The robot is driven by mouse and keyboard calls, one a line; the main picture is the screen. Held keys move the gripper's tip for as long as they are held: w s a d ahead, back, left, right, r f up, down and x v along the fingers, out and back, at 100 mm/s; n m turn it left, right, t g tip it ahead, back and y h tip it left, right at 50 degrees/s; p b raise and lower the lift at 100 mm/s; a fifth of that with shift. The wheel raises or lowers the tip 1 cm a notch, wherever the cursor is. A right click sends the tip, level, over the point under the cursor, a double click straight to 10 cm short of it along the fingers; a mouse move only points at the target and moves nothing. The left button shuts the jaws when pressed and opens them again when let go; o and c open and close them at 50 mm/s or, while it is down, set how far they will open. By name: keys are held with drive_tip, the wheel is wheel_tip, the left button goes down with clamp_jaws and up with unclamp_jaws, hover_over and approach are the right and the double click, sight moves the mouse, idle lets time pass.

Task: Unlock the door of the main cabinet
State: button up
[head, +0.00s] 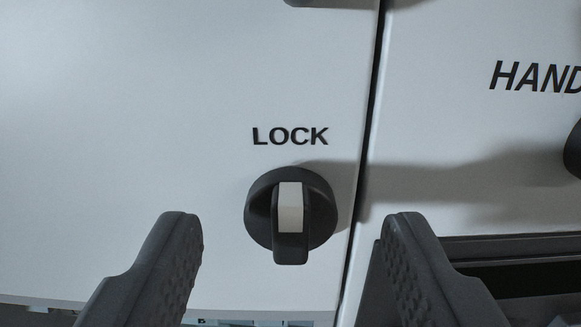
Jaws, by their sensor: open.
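A white cabinet door (130,130) fills the left and middle of the head view. On it, under the black word LOCK (290,136), sits a round black lock knob (261,215) with a raised grip bar. The bar stands upright and has a pale insert (290,207). My gripper (292,225) is open, with one dark ribbed finger at the lower left and one at the lower right. The knob appears between the fingertips in the picture, with gaps on both sides and no visible contact.
A dark vertical seam (373,100) separates the door from a white panel (450,140) marked HAND, cut off at the right. A dark part (573,150) shows at the right edge, with a dark recess (525,278) below. The door's lower edge shows near the bottom.

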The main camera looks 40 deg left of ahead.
sight(291, 225)
drive_tip(key=shift+w+a+r, duration=0.1)
drive_tip(key=shift+w+a, duration=0.25)
drive_tip(key=shift+w, duration=0.25)
drive_tip(key=shift+w+a, duration=0.35)
drive_tip(key=shift+w, duration=0.05)
drive_tip(key=c, duration=0.9)
